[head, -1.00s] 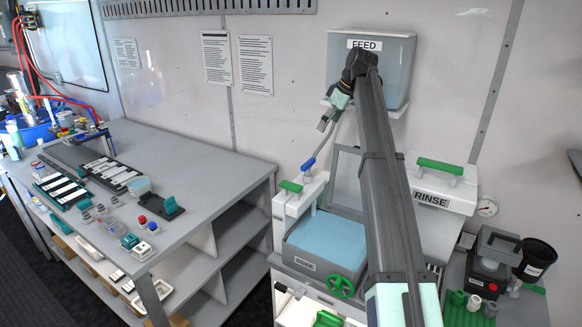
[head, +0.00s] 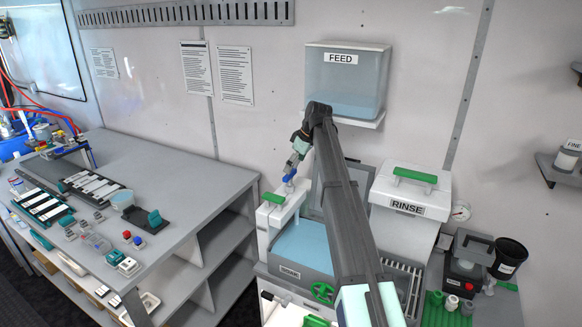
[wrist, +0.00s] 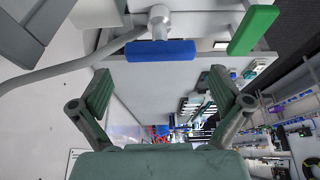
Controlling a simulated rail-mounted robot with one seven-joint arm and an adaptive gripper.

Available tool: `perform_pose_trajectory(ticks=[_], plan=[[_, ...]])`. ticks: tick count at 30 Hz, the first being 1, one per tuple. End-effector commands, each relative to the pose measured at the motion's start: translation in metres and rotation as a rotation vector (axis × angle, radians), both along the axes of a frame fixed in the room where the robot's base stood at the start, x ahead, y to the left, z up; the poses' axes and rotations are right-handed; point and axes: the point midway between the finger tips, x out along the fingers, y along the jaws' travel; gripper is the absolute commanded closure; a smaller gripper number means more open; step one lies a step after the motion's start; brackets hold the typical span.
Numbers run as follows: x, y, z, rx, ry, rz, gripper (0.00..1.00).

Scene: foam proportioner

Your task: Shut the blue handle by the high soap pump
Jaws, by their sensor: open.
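The blue handle (head: 290,174) stands above the white housing at the left of the tank unit, below and left of the FEED tank. In the wrist view the blue handle (wrist: 161,50) is a bar lying crosswise just beyond my fingertips, on a grey round fitting (wrist: 160,20). My gripper (wrist: 160,80) is open, with one finger towards each end of the bar and nothing visible between them. In the head view my gripper (head: 297,156) is close above the handle. Whether a finger touches it cannot be told. I cannot tell which part is the high soap pump.
A green handle (head: 274,198) on the white housing is close to the blue one; it also shows in the wrist view (wrist: 253,30). A grey hose (wrist: 85,66) runs beside the fitting. The FEED tank (head: 345,85) is above, the RINSE box (head: 410,190) to the right.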

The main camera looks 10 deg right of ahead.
Motion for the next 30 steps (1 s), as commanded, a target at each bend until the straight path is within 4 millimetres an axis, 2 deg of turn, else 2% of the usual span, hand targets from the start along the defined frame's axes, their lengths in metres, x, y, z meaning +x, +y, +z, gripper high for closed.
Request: perform_pose_trajectory(ticks=[7,19,20,21,23,24,30], plan=[[0.006,0.009,-0.026,0.0,0.001,0.0,0.0],[0.008,0.011,-0.032,0.0,0.0,0.0,0.0],[0.008,0.011,-0.032,0.0,0.0,0.0,0.07],[0.008,0.011,-0.032,0.0,0.0,0.0,0.21],[0.008,0.011,-0.032,0.0,0.0,0.0,0.43],[0.008,0.011,-0.032,0.0,0.0,0.0,0.46],[0.008,0.011,-0.033,0.0,0.0,-0.003,0.46]])
